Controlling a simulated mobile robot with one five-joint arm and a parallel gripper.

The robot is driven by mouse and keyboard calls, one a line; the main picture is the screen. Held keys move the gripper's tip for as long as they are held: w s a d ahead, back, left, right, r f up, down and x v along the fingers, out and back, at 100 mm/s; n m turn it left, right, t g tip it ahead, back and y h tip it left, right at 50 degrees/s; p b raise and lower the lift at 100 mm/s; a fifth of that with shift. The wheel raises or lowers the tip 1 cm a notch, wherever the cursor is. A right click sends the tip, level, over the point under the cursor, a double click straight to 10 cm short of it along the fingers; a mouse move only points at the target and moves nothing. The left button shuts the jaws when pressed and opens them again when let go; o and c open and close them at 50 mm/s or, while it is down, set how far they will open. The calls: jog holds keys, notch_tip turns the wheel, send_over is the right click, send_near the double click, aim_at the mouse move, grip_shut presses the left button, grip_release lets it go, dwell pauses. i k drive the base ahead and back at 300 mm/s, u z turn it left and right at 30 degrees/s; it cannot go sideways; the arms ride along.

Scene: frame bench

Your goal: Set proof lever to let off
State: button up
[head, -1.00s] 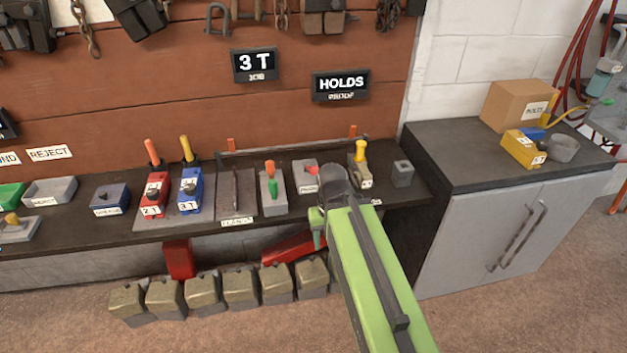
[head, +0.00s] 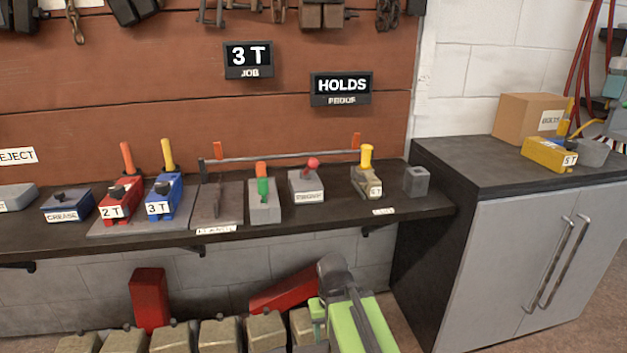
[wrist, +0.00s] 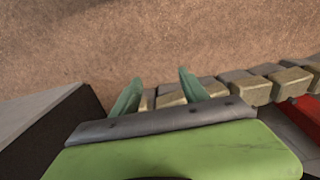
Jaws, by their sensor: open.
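A small grey box (head: 307,190) with a blurred label, apparently the proof lever's, sits on the dark bench shelf. Its lever has a red ball knob (head: 312,163) on top, tilted slightly right. A black sign (head: 341,87) above it reads HOLDS, with PROOF beneath. My gripper (head: 318,312) is below the shelf's front edge in the head view, apart from the lever. In the wrist view its two green fingers (wrist: 160,88) are spread with nothing between them, over the floor and blocks. The lever is not in the wrist view.
A green-and-orange lever unit (head: 264,205) stands left of the box and a yellow-handled one (head: 366,178) right. A rail (head: 285,156) runs behind. Blocks (head: 222,335) and red pieces (head: 150,300) lie below the shelf. A grey cabinet (head: 510,250) stands right.

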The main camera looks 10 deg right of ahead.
aim_at(312, 163)
jog(key=z, duration=0.15)
jog(key=k, duration=1.1)
jog(key=u, duration=1.8)
jog(key=i, duration=1)
jog(key=z, duration=1)
